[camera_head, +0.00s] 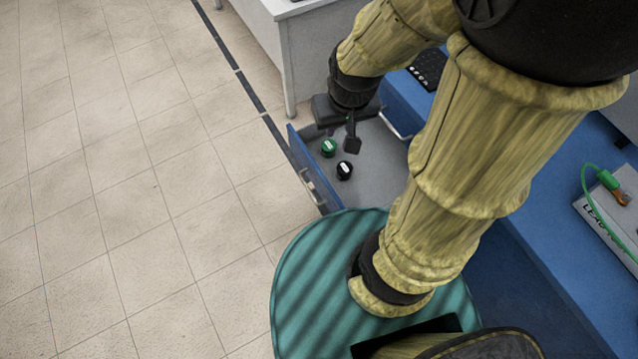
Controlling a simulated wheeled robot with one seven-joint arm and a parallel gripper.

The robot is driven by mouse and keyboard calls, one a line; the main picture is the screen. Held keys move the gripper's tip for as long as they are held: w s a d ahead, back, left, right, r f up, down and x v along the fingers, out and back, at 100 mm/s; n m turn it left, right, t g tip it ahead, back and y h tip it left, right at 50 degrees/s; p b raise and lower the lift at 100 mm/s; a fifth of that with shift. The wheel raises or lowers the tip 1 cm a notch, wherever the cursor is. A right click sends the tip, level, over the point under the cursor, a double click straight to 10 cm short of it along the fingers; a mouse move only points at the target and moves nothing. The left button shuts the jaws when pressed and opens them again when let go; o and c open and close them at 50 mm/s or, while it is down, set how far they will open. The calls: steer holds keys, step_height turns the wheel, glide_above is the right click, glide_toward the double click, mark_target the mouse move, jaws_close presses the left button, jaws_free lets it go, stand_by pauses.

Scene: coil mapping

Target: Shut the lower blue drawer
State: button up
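A blue drawer (303,167) stands pulled out from the blue bench, with a silver handle (308,184) on its front. Its grey inside shows from above. A green round item (328,147) and a black round item (345,170) lie in it. My gripper (345,142) points down and appears over the open drawer, near these items. Its height above them is unclear. One dark finger shows clearly; the other is hard to make out, so its opening cannot be told. I see nothing held. My arm hides part of the drawer and bench.
The blue bench top (545,205) runs along the right, with a keyboard (428,68) and a box (612,215) with a green cable. A white table (305,50) stands beyond the drawer. The tiled floor (120,200) at left is clear.

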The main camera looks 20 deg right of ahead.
steer(key=a+f+n+g+h+b, duration=0.1)
steer(key=f+n+b, duration=0.1)
steer(key=f, duration=0.3)
steer(key=a+f+n+g+b, duration=0.1)
steer(key=f+n+g+b, duration=0.1)
steer(key=f+b, duration=0.3)
steer(key=w+a+f+n+g+h+b, duration=0.1)
steer(key=f+n+b, duration=0.1)
steer(key=f, duration=0.4)
steer(key=shift+a+f+g+h+b, duration=0.15)
steer(key=shift+a+g+h+b, duration=0.2)
steer(key=shift+b, duration=0.35)
jaws_close()
steer(key=w+a+f+n+t+h+b, duration=0.2)
steer(key=a+f+n+h+b, duration=0.2)
steer(key=f+b, duration=0.3)
steer(key=w+a+f+n+t+h+b, duration=0.2)
steer(key=a+f+n+h+b, duration=0.2)
steer(key=f+b, duration=0.4)
steer(key=w+a+f+n+t+h+b, duration=0.2)
steer(key=a+f+n+h+b, duration=0.2)
steer(key=f, duration=1.3)
steer(key=n+h+b, duration=0.2)
steer(key=n+b, duration=0.1)
steer(key=shift+w+a+f+t+h+b, duration=0.15)
steer(key=shift+w+a+t+h+b, duration=0.1)
steer(key=shift+t+h+b, duration=0.1)
